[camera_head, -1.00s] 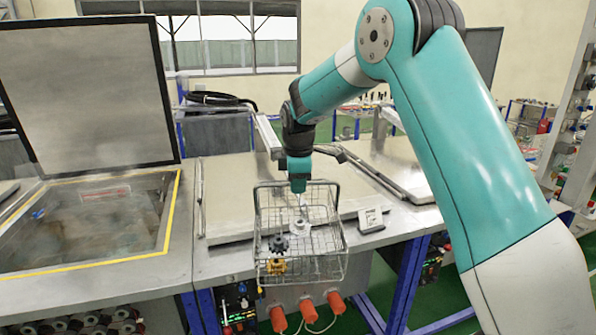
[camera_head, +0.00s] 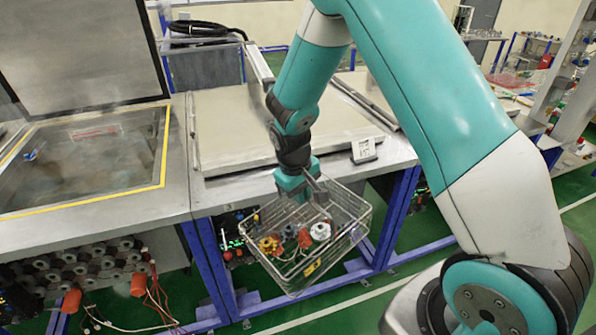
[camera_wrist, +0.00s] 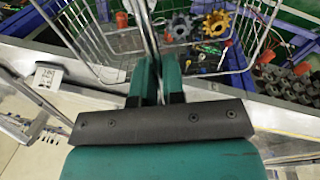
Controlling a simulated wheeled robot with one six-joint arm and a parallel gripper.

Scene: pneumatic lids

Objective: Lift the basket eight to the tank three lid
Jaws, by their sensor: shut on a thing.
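The wire basket (camera_head: 345,262) hangs in front of the bench's front edge, tilted in the picture, with gears and small coloured parts inside. Its mesh also shows in the wrist view (camera_wrist: 110,45). My gripper (camera_head: 308,196) is above the basket, shut on its handle; in the wrist view its teal fingers (camera_wrist: 160,82) close around the thin metal bar. A flat closed lid (camera_head: 235,120) covers the tank behind the basket. At the left a lid (camera_head: 70,50) stands raised over an open tank (camera_head: 85,160). I cannot tell which tank is three, nor read the basket's number.
A small label card (camera_head: 364,150) stands on the right front of the closed tank's top. Blue bench legs (camera_head: 400,215) and orange plugs (camera_head: 138,284) with cables are below the bench edge.

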